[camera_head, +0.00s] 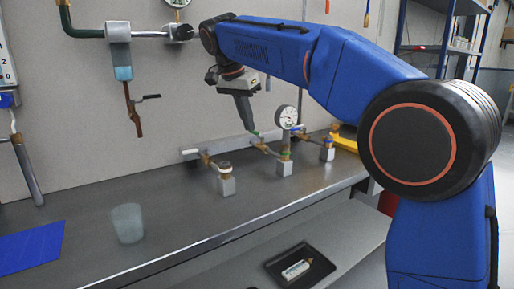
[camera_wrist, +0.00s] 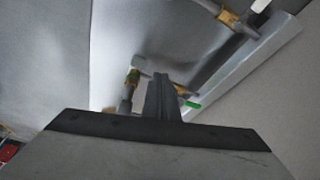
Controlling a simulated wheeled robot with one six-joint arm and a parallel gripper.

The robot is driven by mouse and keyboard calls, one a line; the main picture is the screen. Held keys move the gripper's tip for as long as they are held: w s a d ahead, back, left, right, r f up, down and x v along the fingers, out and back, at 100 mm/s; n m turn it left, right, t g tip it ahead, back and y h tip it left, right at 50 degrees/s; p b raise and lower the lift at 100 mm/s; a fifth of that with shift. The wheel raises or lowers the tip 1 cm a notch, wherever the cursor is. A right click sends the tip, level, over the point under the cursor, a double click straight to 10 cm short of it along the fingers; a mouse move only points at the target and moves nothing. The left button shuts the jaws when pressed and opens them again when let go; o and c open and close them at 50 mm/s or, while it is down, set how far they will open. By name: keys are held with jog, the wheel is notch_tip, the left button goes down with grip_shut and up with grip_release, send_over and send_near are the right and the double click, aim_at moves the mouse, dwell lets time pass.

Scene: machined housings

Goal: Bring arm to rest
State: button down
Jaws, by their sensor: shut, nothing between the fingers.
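My blue arm reaches in from the right in the head view. My gripper (camera_head: 252,126) points down above the grey bench (camera_head: 120,192), close to the valve fittings at its back. In the wrist view my gripper (camera_wrist: 160,85) shows its fingers together with nothing held.
A pressure gauge (camera_head: 287,117) and several valve blocks (camera_head: 226,180) stand on the bench. A clear cup (camera_head: 127,223) and a blue mat (camera_head: 32,247) are at the left. A black tray (camera_head: 300,268) lies on the lower shelf. The bench's front middle is free.

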jog(key=s+d+f+n+y, duration=0.15)
jog(key=s+d+f, duration=0.25)
jog(key=s+d, duration=0.55)
jog(key=s+d+f+n, duration=0.3)
jog(key=s+d, duration=0.3)
jog(key=d, duration=0.6)
jog(key=s+d+f+n, duration=0.1)
jog(key=s+d+f, duration=0.2)
jog(key=s+f, duration=0.4)
jog(key=s+d+f+n+t+y, duration=0.1)
jog(key=s+d+f, duration=0.2)
jog(key=s+f, duration=0.4)
jog(key=s+d+f+n, duration=0.1)
jog(key=s+d+f, duration=0.3)
jog(key=s+f, duration=0.3)
jog(key=shift+f+t, duration=0.3)
jog(key=shift+f, duration=0.05)
